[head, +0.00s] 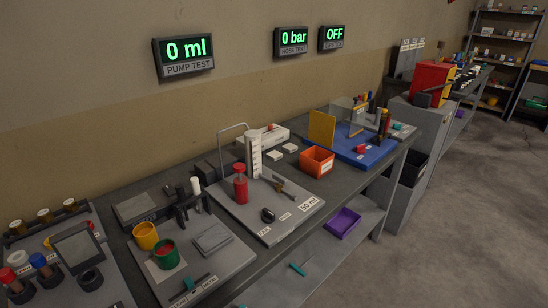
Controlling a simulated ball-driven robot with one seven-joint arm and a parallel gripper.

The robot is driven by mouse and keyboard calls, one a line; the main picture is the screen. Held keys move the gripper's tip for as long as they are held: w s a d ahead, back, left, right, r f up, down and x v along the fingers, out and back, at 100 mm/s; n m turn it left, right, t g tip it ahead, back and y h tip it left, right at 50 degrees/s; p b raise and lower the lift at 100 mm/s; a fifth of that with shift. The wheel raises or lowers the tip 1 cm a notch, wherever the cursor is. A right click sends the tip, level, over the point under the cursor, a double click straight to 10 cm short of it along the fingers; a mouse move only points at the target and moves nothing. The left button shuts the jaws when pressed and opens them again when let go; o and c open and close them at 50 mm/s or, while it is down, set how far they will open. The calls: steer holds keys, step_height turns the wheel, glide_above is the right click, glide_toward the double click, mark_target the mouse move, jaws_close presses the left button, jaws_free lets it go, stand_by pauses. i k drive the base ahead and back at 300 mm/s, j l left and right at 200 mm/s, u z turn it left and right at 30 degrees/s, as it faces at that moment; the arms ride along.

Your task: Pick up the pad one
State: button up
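No label that marks a pad as "one" can be read, so I cannot tell which thing the task means. A flat grey square piece (213,239) lies on the front grey board, right of a green cup (166,254) and a yellow cup (146,236). Two small pale flat blocks, a nearer one (275,155) and a farther one (290,148), lie on the bench left of an orange bin (317,162). My gripper is not in view.
A board (295,222) marked 50 ml bears a red bottle (240,187) and a clear cylinder (253,155). A blue mat (350,150) with a yellow panel (321,128) lies farther back. A purple bin (342,222) stands on the lower shelf. The floor at right is clear.

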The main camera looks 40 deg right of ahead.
mark_target(274, 155)
steer(key=i+l, duration=0.15)
steer(key=l, duration=0.2)
steer(key=i+l, duration=0.35)
steer(key=l, duration=0.3)
steer(key=i+l, duration=0.15)
steer(key=l, duration=0.2)
steer(key=z, duration=0.05)
